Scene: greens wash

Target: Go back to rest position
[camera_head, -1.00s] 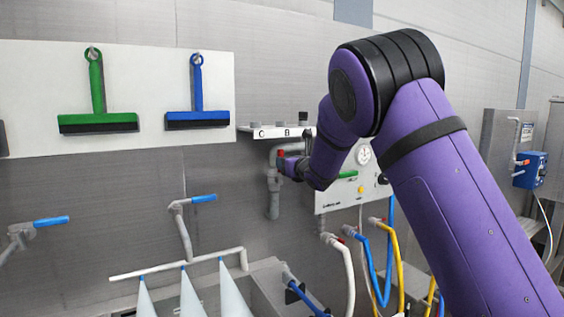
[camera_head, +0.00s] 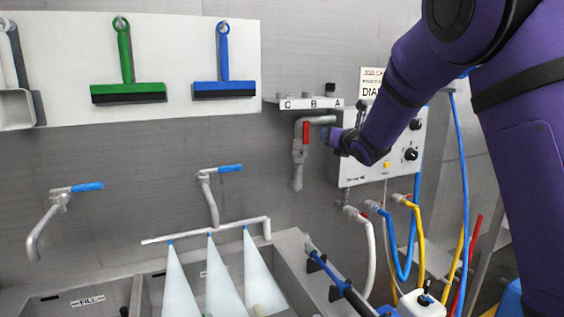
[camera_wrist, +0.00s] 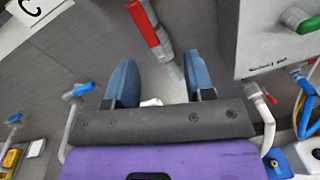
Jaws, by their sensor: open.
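My gripper shows in the wrist view (camera_wrist: 162,85) with its two blue fingers apart and nothing between them. A grey pipe with a red valve handle (camera_head: 306,132) is on the wall under the small labelled shelf. In the wrist view the red handle (camera_wrist: 143,22) lies just beyond the fingers, with no visible contact. In the head view my purple arm reaches in from the right, and its wrist is beside the pipe, in front of the white control panel (camera_head: 352,172). The fingers are mostly hidden in the head view.
The labelled shelf (camera_head: 303,103) juts out above the pipe. Below are a steel sink (camera_head: 90,300), blue-handled taps (camera_head: 230,168) and a white spray pipe (camera_head: 205,232). Blue and yellow hoses (camera_head: 462,150) hang at the right. Green (camera_head: 128,88) and blue (camera_head: 223,88) squeegees hang on the wall.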

